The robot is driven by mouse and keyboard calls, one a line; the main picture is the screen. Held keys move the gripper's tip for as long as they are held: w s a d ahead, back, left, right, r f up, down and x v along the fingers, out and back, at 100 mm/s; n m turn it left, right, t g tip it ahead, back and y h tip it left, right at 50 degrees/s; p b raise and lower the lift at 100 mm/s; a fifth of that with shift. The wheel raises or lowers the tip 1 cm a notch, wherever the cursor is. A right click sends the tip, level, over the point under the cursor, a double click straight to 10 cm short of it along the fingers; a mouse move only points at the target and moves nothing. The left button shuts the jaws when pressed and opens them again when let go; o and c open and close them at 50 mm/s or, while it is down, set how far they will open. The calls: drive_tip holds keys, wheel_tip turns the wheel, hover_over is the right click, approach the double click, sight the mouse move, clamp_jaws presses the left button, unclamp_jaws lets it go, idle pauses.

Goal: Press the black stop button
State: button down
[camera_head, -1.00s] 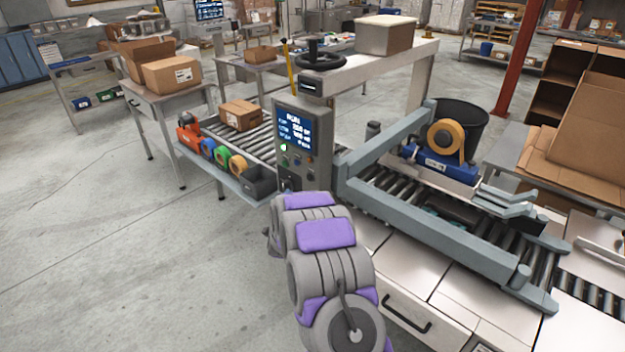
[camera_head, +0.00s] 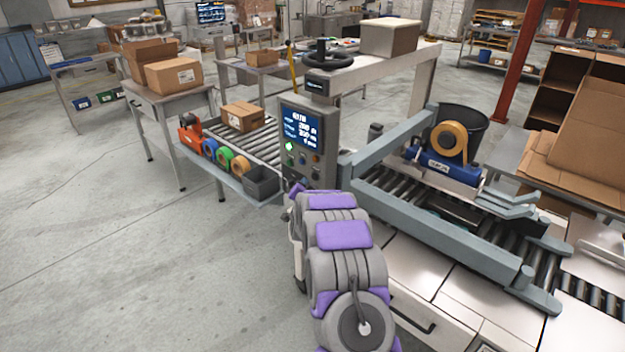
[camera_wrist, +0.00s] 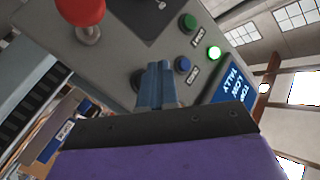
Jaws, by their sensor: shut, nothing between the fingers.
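The grey control panel (camera_head: 330,141) stands beside the roller line, with a lit screen and a glowing green lamp. It fills much of the wrist view (camera_wrist: 115,55). There, a dark round button (camera_wrist: 138,79), likely the black stop button, is partly hidden behind my gripper. A green button (camera_wrist: 189,21), a blue button (camera_wrist: 183,65) and the lit green lamp (camera_wrist: 214,53) are to its right. My gripper (camera_wrist: 155,70) is shut and empty, its tips in front of the panel, overlapping the dark button's right side. I cannot tell whether they touch. In the head view, my arm hides the fingertips.
A red mushroom button (camera_wrist: 82,12) sits on the panel at the wrist view's upper left. The blue taping unit (camera_head: 450,168) stands over the rollers to the right. A shelf of tape rolls (camera_head: 222,158) is left of the panel. Open floor lies at the left.

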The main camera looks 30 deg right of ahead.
drive_tip(key=shift+d, duration=0.15)
drive_tip(key=shift+d+f, duration=0.2)
drive_tip(key=shift+d, duration=0.4)
idle(0.6)
drive_tip(key=shift+a+r, duration=0.1)
drive_tip(key=shift+a, duration=0.35)
drive_tip(key=shift+d, duration=0.1)
drive_tip(key=shift+w+d, duration=0.1)
drive_tip(key=shift+d, duration=0.5)
